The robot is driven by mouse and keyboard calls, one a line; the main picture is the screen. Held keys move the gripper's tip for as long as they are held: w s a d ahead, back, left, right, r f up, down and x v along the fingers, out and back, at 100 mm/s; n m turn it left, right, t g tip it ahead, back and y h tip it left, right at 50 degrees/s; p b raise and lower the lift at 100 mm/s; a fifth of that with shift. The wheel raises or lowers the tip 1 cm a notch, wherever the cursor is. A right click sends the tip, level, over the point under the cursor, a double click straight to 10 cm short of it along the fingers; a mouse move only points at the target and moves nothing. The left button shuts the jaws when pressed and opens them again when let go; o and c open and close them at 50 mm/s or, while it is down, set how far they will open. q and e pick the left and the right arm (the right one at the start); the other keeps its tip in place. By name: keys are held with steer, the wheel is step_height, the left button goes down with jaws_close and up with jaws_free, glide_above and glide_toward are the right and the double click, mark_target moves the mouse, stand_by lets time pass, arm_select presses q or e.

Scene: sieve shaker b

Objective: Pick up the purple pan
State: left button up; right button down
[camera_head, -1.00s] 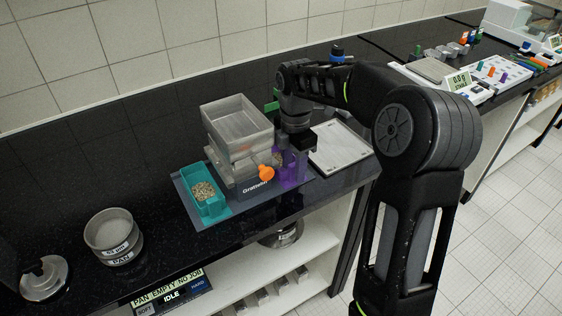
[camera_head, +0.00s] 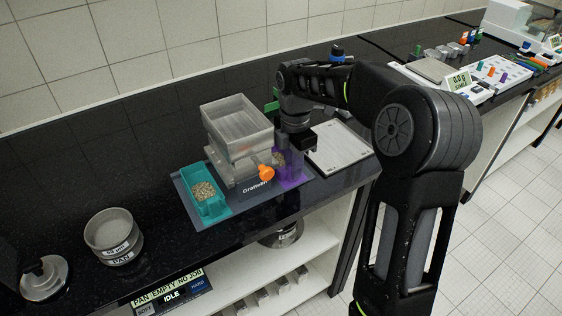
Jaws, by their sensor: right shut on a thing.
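The purple pan (camera_head: 290,178) stands at the right side of the grey device labelled with "Gratte…" lettering, on the dark mat. Its upper part is partly hidden by my right gripper (camera_head: 291,155), which reaches down from above and is shut on it. The pan seems to be at mat level; I cannot tell whether it is clear of the mat. Some grains show near its left edge. My left gripper is not in view.
A teal pan (camera_head: 206,193) with grains stands left of the grey device (camera_head: 240,137), which has an orange knob (camera_head: 266,173). A white tray (camera_head: 340,147) lies close to the right. Stacked sieves (camera_head: 113,236) stand at left.

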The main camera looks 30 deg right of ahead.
steer(key=shift+r, duration=0.1)
step_height(320, 180, up, 7)
steer(key=shift+f, duration=0.1)
step_height(320, 180, up, 3)
steer(key=shift+r+p, duration=0.1)
steer(key=shift+p, duration=0.65)
stand_by(0.6)
